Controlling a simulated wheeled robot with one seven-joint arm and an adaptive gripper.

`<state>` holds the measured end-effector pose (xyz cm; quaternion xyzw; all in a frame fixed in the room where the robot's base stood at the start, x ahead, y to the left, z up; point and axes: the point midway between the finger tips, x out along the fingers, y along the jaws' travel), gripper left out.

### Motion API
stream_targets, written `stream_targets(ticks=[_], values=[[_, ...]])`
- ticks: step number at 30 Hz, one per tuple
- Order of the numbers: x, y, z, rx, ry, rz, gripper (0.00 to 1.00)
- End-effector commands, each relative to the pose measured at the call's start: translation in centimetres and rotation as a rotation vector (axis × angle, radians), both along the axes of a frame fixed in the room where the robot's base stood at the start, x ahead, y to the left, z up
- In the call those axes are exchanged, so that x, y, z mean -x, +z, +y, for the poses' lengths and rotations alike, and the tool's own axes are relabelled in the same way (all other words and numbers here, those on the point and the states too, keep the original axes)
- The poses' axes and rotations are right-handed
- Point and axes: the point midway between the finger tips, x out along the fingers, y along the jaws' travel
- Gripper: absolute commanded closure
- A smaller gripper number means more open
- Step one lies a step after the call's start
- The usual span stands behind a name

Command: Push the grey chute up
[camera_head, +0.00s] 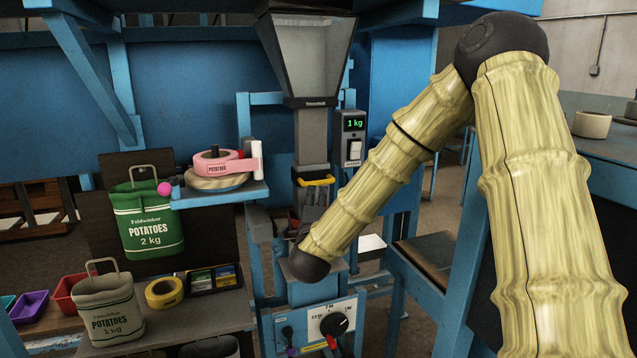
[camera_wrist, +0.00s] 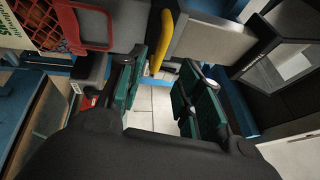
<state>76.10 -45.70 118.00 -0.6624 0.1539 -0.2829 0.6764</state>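The grey chute (camera_head: 311,138) hangs upright below the hopper in the head view, with a yellow handle (camera_head: 316,181) across its lower part. In the wrist view the grey chute (camera_wrist: 208,38) lies across the top, with the yellow handle (camera_wrist: 162,40) on its edge. My gripper (camera_head: 308,216) is just below the handle in the head view, partly hidden by my arm. In the wrist view my gripper (camera_wrist: 160,85) has its green-padded fingers apart, with nothing between them. The handle is just beyond the fingertips; contact cannot be told.
A scale display (camera_head: 354,124) reading 1 kg is right of the chute. A shelf with pink tape (camera_head: 214,166) is at left. A green potato sack (camera_head: 147,218) hangs over a lower bench with a grey-beige sack (camera_head: 108,308). A dial box (camera_head: 318,325) sits below my gripper.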

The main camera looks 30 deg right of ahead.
Motion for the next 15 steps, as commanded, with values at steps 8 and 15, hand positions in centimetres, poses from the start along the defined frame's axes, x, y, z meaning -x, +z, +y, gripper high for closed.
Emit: stream_targets(ticks=[8,15], values=[[-3.5,1.1,-2.6,0.002,0.001,0.0,0.65],[-6.2,1.5,-4.5,0.003,0.0,0.002,0.65]])
